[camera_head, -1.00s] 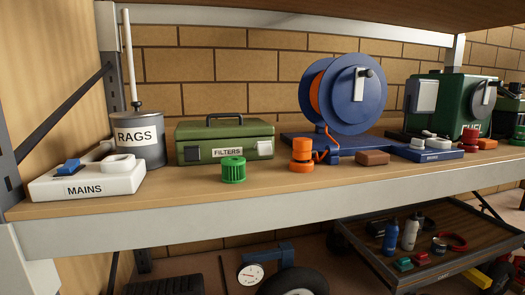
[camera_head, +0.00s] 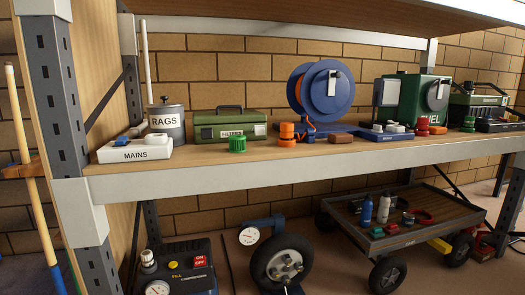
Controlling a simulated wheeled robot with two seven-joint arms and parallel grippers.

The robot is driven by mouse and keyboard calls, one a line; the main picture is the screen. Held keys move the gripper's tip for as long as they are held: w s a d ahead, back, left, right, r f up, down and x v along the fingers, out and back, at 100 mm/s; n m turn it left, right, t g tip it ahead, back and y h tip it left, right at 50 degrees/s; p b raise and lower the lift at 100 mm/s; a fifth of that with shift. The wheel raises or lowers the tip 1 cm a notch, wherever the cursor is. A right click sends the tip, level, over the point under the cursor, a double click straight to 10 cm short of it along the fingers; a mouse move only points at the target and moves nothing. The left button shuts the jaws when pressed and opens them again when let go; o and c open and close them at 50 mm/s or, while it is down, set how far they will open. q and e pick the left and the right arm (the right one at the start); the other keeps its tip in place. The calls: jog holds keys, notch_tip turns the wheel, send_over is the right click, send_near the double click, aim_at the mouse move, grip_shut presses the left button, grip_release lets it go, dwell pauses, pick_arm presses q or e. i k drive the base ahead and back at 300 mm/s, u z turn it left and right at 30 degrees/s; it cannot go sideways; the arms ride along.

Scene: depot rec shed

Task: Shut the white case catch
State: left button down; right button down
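A green case (camera_head: 222,118) labelled FILTERS lies on the wooden shelf, lid down, with its dark handle on top. On its front, right of the label, is a small white catch (camera_head: 259,129). A darker catch (camera_head: 206,133) is left of the label. They are too small here to tell whether either is open or shut. Neither of my grippers is in view.
The shelf (camera_head: 350,157) also holds a MAINS box (camera_head: 133,152), a RAGS tin (camera_head: 168,123), a green cap (camera_head: 237,144) before the case, an orange fitting (camera_head: 286,134) and a blue reel (camera_head: 325,92). Below stand a wheel (camera_head: 280,262) and a cart (camera_head: 400,236). A shelf post (camera_head: 61,90) stands left.

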aim_at(259, 130)
jog(key=k, duration=0.5)
jog(key=u, duration=0.85)
jog(key=i, duration=1.35)
jog(key=z, duration=0.2)
